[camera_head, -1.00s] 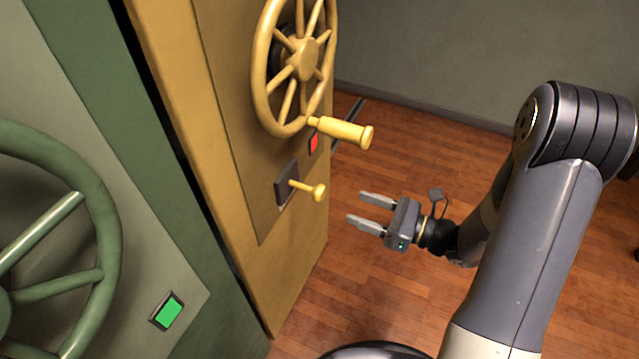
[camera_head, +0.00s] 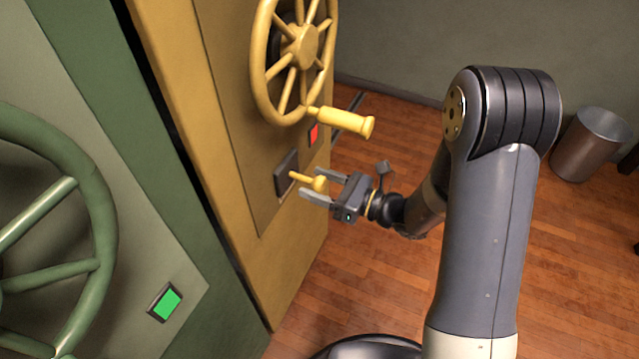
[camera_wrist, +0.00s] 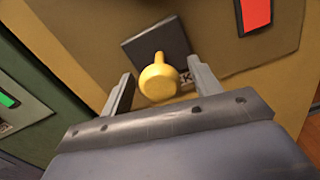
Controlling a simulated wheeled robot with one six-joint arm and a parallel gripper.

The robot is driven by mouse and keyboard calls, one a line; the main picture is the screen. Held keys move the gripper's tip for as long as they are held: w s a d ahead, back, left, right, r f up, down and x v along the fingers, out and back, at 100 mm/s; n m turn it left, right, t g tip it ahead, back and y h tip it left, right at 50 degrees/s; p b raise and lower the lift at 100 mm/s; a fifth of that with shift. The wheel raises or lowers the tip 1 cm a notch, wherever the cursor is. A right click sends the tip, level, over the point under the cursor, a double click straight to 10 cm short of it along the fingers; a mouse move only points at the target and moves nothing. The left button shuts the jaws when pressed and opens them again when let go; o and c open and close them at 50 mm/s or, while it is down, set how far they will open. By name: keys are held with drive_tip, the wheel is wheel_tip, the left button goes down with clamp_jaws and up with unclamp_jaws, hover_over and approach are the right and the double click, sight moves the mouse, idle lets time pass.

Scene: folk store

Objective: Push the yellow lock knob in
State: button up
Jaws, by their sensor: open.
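The yellow lock knob (camera_head: 320,184) sticks out on a short stem from a dark square plate (camera_head: 285,174) on the yellow cabinet, below its wheel. My gripper (camera_head: 309,183) is open, with its two fingers pointing toward the cabinet and the knob's round end between them. In the wrist view the knob (camera_wrist: 158,78) shows between the two fingertips (camera_wrist: 157,80), with the dark plate (camera_wrist: 155,48) behind it. I see no clear contact between the fingers and the knob.
The yellow wheel (camera_head: 303,50) has a handle (camera_head: 343,122) jutting out above my gripper. A red indicator (camera_head: 313,134) sits by the plate. A green cabinet with a wheel (camera_head: 90,165) and green indicator (camera_head: 164,302) stands left. A metal bin (camera_head: 590,145) stands at the right on open floor.

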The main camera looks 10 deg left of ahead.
sight(305, 178)
drive_tip(key=shift+c, duration=0.2)
clamp_jaws()
drive_tip(key=shift+x, duration=1.7)
drive_tip(key=shift+o, duration=0.2)
unclamp_jaws()
drive_tip(key=shift+a, duration=0.1)
drive_tip(key=v, duration=1.1)
drive_tip(key=shift+p, duration=0.3)
